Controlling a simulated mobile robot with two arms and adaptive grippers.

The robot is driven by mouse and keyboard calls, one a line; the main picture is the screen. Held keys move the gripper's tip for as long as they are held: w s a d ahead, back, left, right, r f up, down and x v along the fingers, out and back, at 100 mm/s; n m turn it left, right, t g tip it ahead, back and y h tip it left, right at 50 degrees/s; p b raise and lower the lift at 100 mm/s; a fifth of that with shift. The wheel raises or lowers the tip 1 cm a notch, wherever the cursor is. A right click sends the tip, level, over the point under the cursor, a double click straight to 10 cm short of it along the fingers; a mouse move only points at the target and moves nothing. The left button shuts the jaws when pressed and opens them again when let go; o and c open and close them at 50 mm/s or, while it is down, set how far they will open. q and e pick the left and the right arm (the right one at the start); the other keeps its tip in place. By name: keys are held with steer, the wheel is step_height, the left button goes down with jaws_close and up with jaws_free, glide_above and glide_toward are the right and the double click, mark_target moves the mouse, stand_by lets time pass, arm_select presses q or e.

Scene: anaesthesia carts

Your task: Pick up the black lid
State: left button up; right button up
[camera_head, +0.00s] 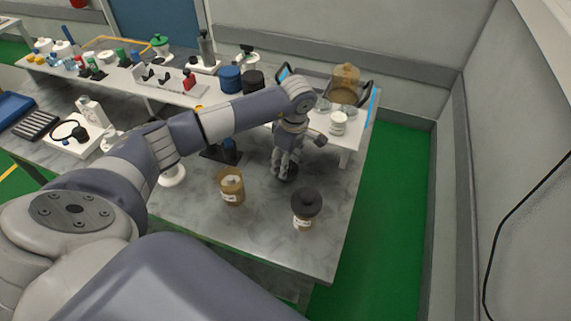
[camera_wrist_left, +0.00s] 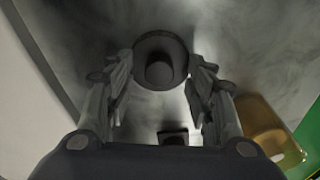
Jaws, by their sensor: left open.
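The black lid (camera_wrist_left: 160,62) is a dark round disc with a raised knob, lying on the marble-patterned table top. In the left wrist view it is at the upper middle, in line with the gap between my fingers. In the head view only part of the lid (camera_head: 290,174) shows, dark beneath my fingers. My left gripper (camera_head: 284,170) points down over it. In the left wrist view my left gripper (camera_wrist_left: 162,85) is open, with its fingers spread at either side and nothing clearly held. My right gripper is not in view.
An amber jar (camera_head: 231,188) stands to the left, and a black-topped jar (camera_head: 304,210) stands near the front right. A white shelf (camera_head: 190,93) with bottles and jars runs along the back. The front right table corner is bare.

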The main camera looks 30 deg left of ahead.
arm_select(q)
steer(key=shift+f, duration=0.25)
steer(key=c, duration=1)
